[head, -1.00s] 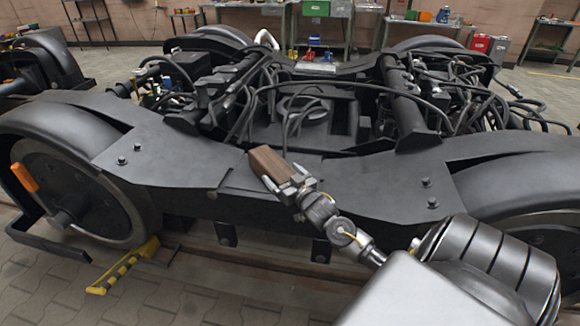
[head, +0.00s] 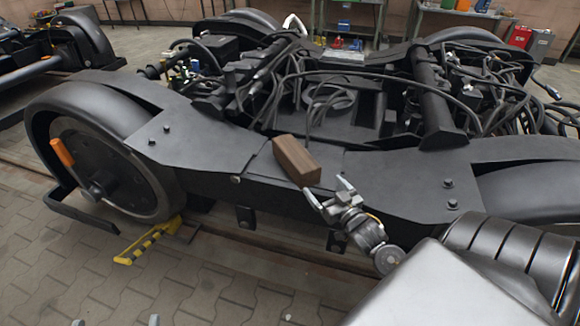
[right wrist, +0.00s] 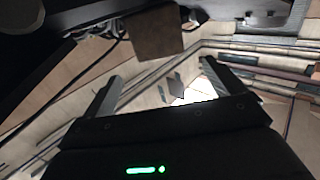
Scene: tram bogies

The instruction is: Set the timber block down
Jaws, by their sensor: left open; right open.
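The brown timber block (head: 296,160) lies on the flat top of the black bogie side frame (head: 395,180) in the head view, its near end close to the frame's edge. Its end face shows at the top of the right wrist view (right wrist: 157,35). My right gripper (head: 327,192) is open and empty, just off the block's near end, with a gap between them. In the right wrist view its two fingers (right wrist: 160,85) are spread apart below the block. My left gripper (head: 115,322) is open; only its fingertips show at the bottom edge, far from the block.
Cables (head: 325,100) and dark machinery fill the bogie's middle behind the block. A wheel (head: 105,170) stands at the left, with a yellow-and-black striped piece (head: 150,240) on the floor by it. The paved floor (head: 200,285) in front is mostly clear.

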